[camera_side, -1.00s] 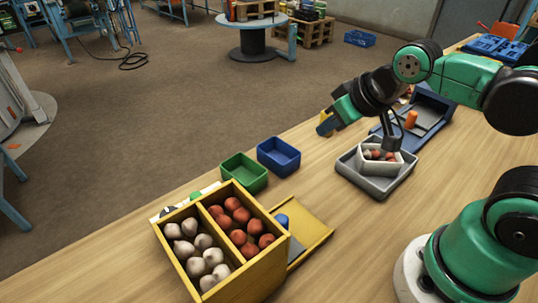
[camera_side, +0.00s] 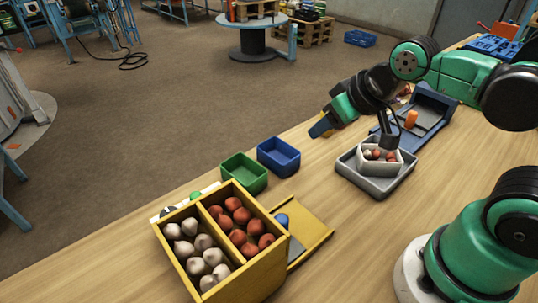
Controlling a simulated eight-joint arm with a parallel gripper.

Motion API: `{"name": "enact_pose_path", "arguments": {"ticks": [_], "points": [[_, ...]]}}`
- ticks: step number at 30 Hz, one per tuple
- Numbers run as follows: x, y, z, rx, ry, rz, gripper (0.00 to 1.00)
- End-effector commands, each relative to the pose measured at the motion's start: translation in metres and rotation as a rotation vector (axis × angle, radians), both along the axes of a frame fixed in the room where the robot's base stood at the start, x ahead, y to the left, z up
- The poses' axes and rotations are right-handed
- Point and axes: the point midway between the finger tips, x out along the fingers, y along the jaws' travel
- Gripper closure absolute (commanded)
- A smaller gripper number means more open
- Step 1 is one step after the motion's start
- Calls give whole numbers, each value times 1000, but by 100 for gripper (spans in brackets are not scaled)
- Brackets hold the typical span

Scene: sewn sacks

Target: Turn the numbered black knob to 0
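A small black round shape on a white plate (camera_side: 214,187), beside the yellow box's back left edge, looks like the black knob (camera_side: 168,211). It is partly hidden by the box, and its numbers and pointer cannot be read. My gripper (camera_side: 324,127) is up in the air over the table's far edge, well to the right of the knob and apart from it. Its blue-dark tip points down and left, with a bit of yellow behind it. Whether its fingers are open or shut cannot be made out.
The yellow two-part box (camera_side: 270,268) holds pale and red sacks. A green bin (camera_side: 243,172) and a blue bin (camera_side: 279,157) stand between it and my gripper. A grey tray (camera_side: 374,188) with a white container (camera_side: 362,166) of sacks is below my arm.

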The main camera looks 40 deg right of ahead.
Motion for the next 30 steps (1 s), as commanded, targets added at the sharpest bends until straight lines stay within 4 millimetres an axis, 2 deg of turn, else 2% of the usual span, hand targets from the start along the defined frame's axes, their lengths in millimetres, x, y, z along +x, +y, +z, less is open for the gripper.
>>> {"name": "enact_pose_path", "arguments": {"ticks": [1,3,4,9,13,18,22,27,30], "points": [[4,4,4,14,12,-4,49],[12,14,10,47,46,-21,29],[16,20,13,64,66,-31,27],[46,67,26,165,211,-123,27],[66,110,25,208,327,-213,27],[82,173,11,220,464,-348,27],[83,214,-7,204,537,-446,27],[78,246,-25,177,585,-534,27],[77,253,-30,172,594,-558,27]]}}
